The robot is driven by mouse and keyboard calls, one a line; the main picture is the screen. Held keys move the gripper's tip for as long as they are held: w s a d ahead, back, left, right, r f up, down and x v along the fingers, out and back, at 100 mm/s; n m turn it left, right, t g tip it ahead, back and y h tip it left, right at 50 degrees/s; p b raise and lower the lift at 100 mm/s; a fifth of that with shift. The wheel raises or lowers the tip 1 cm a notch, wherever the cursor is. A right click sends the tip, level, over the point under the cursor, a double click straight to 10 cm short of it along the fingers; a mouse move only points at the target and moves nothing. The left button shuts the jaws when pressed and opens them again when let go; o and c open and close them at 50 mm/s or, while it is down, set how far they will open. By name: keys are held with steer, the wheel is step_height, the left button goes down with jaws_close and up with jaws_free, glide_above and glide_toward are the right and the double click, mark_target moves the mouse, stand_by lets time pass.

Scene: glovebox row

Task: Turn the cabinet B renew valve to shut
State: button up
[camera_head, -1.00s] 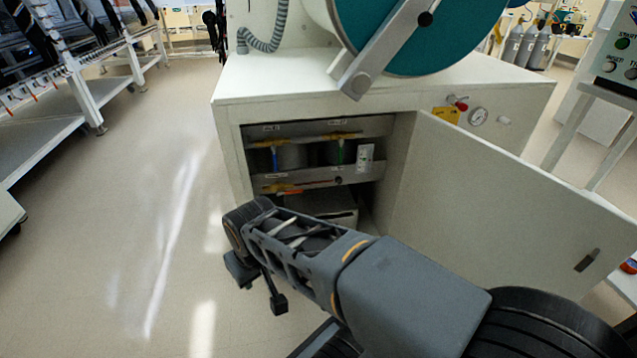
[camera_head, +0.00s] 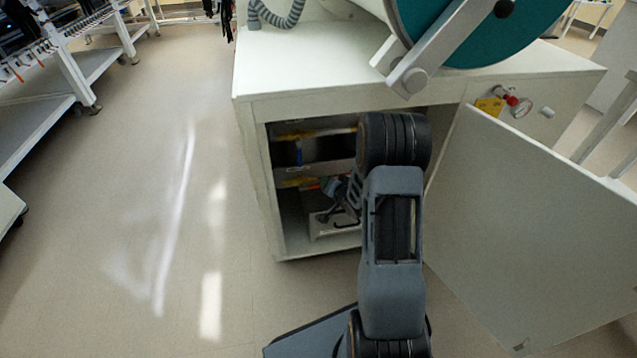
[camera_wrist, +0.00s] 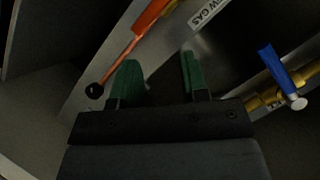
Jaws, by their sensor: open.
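The open cabinet (camera_head: 251,190) holds two rows of valves on brass pipes. In the wrist view, a valve with a long orange-red lever (camera_wrist: 140,32) ending in a black ball (camera_wrist: 94,90) lies close beyond my gripper (camera_wrist: 160,80). In the head view my arm hides the cabinet's right interior.
The cabinet door (camera_head: 530,210) stands open to the right. A grey box (camera_head: 325,228) sits on the cabinet floor. Floor (camera_head: 130,230) at left is clear.

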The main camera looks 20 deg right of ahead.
mark_target(313, 187)
steer(key=s+f+m+t+y+p, duration=0.1)
steer(key=s+f+m+t+y, duration=0.3)
steer(key=s+f+m+t, duration=0.35)
steer(key=shift+g+h, duration=0.3)
steer(key=shift+g, duration=0.15)
steer(key=b+x, duration=0.1)
steer(key=x, duration=0.8)
steer(key=b+x, duration=0.1)
steer(key=x, duration=0.3)
steer(key=shift+w+d+b, duration=0.25)
steer(key=shift+w+b, duration=0.05)
steer(key=shift+b, duration=0.05)
jaws_close()
